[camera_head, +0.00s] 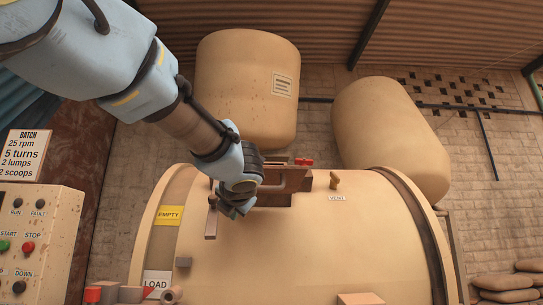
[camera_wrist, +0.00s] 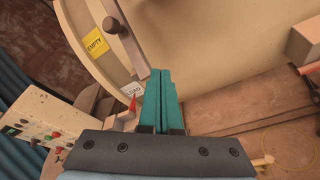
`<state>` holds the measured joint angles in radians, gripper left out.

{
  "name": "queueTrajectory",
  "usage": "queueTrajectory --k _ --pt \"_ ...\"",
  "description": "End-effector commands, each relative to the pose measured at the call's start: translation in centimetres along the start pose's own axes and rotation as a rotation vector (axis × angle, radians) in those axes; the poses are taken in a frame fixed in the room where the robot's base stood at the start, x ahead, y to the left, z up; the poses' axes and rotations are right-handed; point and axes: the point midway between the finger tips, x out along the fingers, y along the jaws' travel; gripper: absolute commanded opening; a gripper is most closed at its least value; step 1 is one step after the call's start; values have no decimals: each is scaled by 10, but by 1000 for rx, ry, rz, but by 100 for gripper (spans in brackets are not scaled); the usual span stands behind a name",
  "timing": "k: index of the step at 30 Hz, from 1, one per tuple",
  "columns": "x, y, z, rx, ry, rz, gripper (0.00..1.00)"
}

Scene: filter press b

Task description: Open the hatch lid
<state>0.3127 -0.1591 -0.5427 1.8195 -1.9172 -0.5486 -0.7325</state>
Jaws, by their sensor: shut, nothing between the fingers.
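A large tan drum (camera_head: 310,250) lies on its side in the head view. At its top is a brown raised hatch part with a bar-like handle (camera_head: 293,178), partly hidden behind my wrist; I cannot make out the lid's full outline. A brown upright bar (camera_head: 211,222) with a knob stands just left of my gripper; a knobbed bar (camera_wrist: 125,50) also shows in the wrist view. My gripper (camera_head: 232,212) is over the drum's upper front, left of the handle. In the wrist view its teal fingers (camera_wrist: 159,74) are together and empty. I cannot tell whether they touch the drum.
A control panel (camera_head: 35,245) with buttons stands at the left. A yellow EMPTY label (camera_head: 169,215) and a LOAD label (camera_head: 156,281) mark the drum's left end. A small peg (camera_head: 334,179) stands above the VENT label (camera_head: 337,198). Two tan tanks hang behind.

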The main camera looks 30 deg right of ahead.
Motion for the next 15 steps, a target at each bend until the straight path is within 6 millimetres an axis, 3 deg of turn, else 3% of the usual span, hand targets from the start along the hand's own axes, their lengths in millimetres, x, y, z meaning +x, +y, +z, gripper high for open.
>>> queueTrajectory --k 1,6,10,15 --pt "-26 12 43 -122 4 -19 0" --pt "-84 4 102 -451 75 -111 0" --pt "-112 -6 122 -580 120 -168 0" --pt "-117 -13 126 -626 143 -191 0"
